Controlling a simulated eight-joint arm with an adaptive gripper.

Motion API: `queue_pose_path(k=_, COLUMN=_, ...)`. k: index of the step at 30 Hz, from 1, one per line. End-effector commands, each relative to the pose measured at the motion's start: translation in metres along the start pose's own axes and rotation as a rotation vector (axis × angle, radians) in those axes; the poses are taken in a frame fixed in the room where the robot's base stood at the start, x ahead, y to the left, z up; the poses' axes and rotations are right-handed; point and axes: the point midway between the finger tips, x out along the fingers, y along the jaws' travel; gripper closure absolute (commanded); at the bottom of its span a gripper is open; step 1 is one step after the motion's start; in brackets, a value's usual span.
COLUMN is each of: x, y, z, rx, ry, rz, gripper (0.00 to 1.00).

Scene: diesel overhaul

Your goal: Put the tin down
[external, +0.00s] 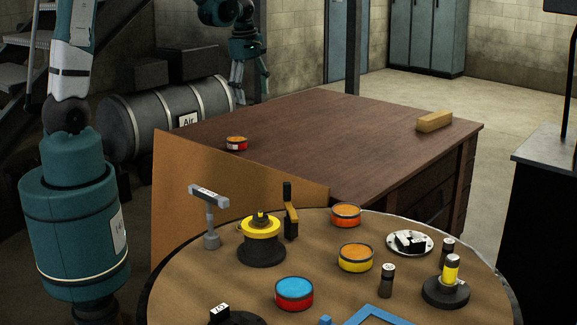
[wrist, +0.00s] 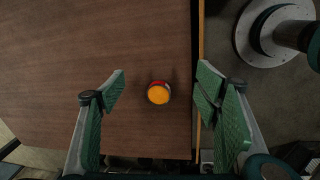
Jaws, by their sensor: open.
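A small red tin with an orange top and a pale label patch (external: 236,143) stands upright on the brown wooden desk (external: 330,130), near its left edge. In the wrist view the tin (wrist: 159,93) shows from above, between the two fingers and close to the desk edge.
A wooden block (external: 434,121) lies at the desk's right end. A round table (external: 205,275) in front holds other tins, including a blue-topped one (external: 294,293), plus a T-handled tool (external: 210,215) and small parts. A brown panel (external: 210,200) stands between. The desk middle is clear.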

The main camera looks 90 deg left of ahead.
Motion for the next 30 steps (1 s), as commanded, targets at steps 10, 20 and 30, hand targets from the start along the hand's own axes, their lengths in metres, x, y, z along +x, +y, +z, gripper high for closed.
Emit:
queue_pose_path(k=10, x=-0.055, y=-0.037, z=0.084, rx=0.367, ry=-0.005, rz=0.083, gripper=0.38)
queue_pose_path(k=20, x=-0.097, y=-0.082, z=0.15, rx=0.708, ry=0.002, rz=0.167, gripper=0.38)
queue_pose_path(k=30, x=-0.131, y=-0.139, z=0.206, rx=1.058, ry=0.02, rz=0.258, gripper=0.38)
